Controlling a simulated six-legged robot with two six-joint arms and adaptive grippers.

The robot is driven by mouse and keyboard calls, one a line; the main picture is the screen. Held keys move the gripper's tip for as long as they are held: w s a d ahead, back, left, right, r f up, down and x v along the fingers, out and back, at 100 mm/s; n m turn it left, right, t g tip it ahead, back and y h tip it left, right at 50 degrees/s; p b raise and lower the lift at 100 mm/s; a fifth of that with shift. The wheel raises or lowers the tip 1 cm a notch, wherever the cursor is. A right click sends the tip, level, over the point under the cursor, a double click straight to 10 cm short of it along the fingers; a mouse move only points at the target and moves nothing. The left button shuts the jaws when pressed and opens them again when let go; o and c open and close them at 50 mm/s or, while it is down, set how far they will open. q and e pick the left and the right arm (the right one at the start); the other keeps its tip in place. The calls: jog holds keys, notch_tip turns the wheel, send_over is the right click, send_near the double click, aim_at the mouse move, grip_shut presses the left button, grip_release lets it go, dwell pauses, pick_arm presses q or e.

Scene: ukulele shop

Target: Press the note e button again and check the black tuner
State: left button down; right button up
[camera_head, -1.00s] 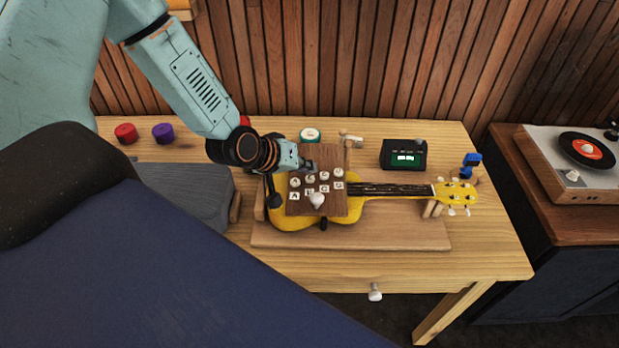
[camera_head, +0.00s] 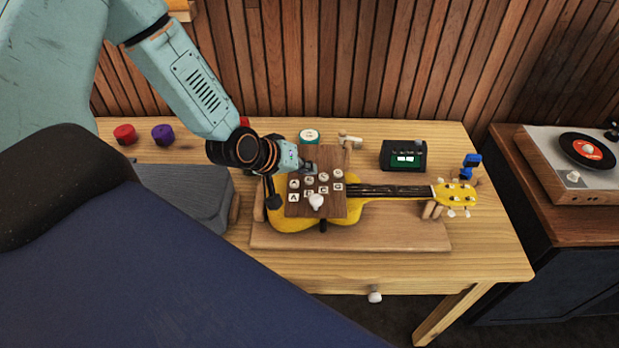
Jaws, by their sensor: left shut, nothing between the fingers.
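The brown wooden button board (camera_head: 327,208) lies over the body of the yellow ukulele (camera_head: 372,200). It has a row of round white buttons with letter labels in front of them and a white knob (camera_head: 316,201) at its near edge. The letters are too small to read surely, so I cannot tell which button is note e (camera_head: 309,181). My left gripper (camera_head: 310,168) is shut and empty, its tip low over the back of the board by the second button from the left; contact is unclear. The black tuner (camera_head: 403,155) stands behind the neck with a lit screen, its marks unreadable. My right gripper is out of view.
A blue clip-on device (camera_head: 470,166) is at the headstock. Red (camera_head: 125,134) and purple (camera_head: 163,134) round items and a teal-rimmed tin (camera_head: 309,136) stand at the back. A grey case (camera_head: 185,193) lies left. A record player (camera_head: 580,160) stands right. The table's front right is clear.

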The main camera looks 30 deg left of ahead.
pick_arm(q)
jog(key=shift+s+f+b, duration=0.2)
jog(key=shift+f+b, duration=0.2)
jog(key=shift+w, duration=0.1)
dwell(0.4)
jog(key=shift+f+b, duration=0.45)
jog(key=shift+f, duration=0.1)
jog(key=shift+r, duration=0.2)
dwell(0.5)
jog(key=shift+r+p, duration=0.8)
jog(key=shift+p, duration=0.05)
